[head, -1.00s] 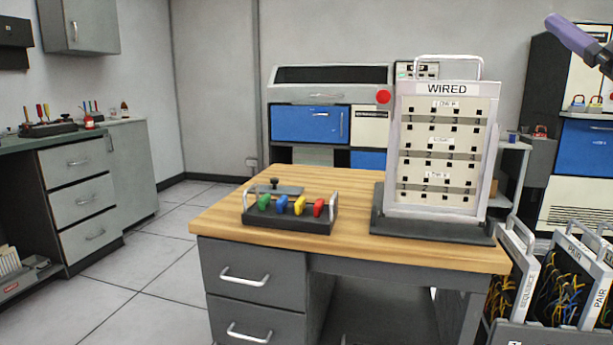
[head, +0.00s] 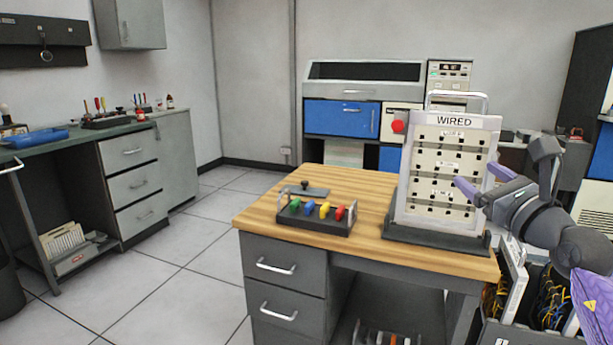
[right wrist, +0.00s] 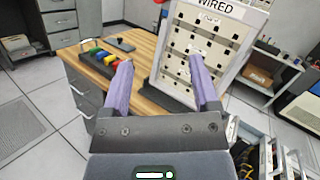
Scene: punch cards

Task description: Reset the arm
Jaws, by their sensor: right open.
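My right gripper (head: 482,182) has purple fingers and is open and empty. In the head view it is at the right, in front of the right side of the white panel marked WIRED (head: 408,208). In the right wrist view the two fingers (right wrist: 163,85) stand wide apart, with the wooden desk and the panel (right wrist: 236,62) beyond them. Nothing is between the fingers. I cannot tell whether a fingertip touches the panel. My right arm comes in from the right edge. My left gripper is not in view.
A wooden desk (head: 372,236) bears the upright panel and a dark rack (head: 316,222) with green, blue, yellow and red pieces. A crate of wired panels (head: 548,300) stands below my right arm. A side bench (head: 70,142) is at the left. The floor between is clear.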

